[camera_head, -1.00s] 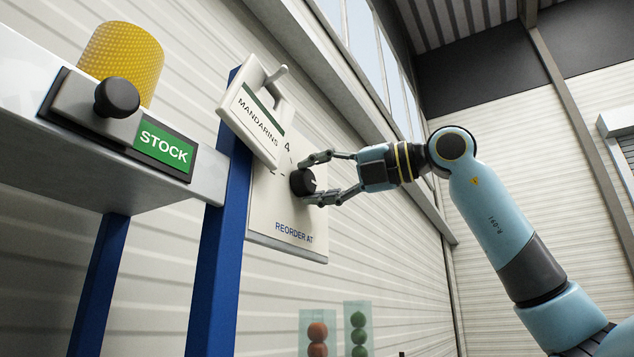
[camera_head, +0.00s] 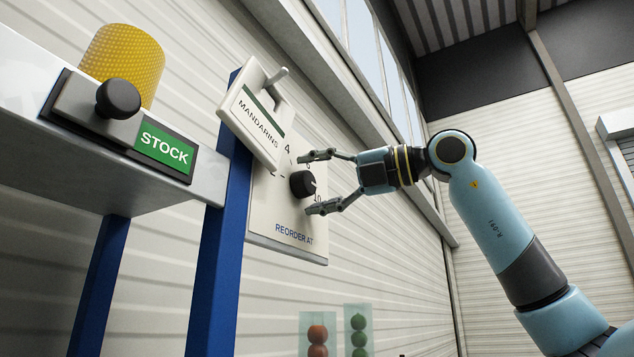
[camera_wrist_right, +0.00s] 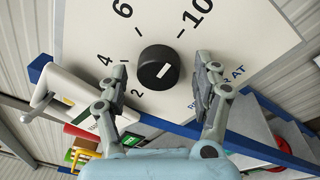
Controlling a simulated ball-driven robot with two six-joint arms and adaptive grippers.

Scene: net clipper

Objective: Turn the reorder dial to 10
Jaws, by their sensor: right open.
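The reorder dial (camera_head: 301,184) is a round black knob on a white panel (camera_head: 262,212) marked "REORDER AT". In the right wrist view the dial (camera_wrist_right: 157,64) has a short white line on its face. The numbers 2, 4, 6 and 10 show around it, with 10 at the upper right. The white line slants up and to the right; I cannot tell exactly which number it marks. My right gripper (camera_head: 310,184) is open in front of the dial, one finger above and one below, with gaps between fingers and knob. My left gripper is not in view.
A "MANDARINS" card (camera_head: 260,120) on a plate with a peg overlaps the panel's upper left. A blue post (camera_head: 219,235) stands left of the panel. A grey shelf (camera_head: 60,160) carries a green "STOCK" label (camera_head: 164,147), a black knob (camera_head: 117,98) and a yellow cylinder (camera_head: 124,58).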

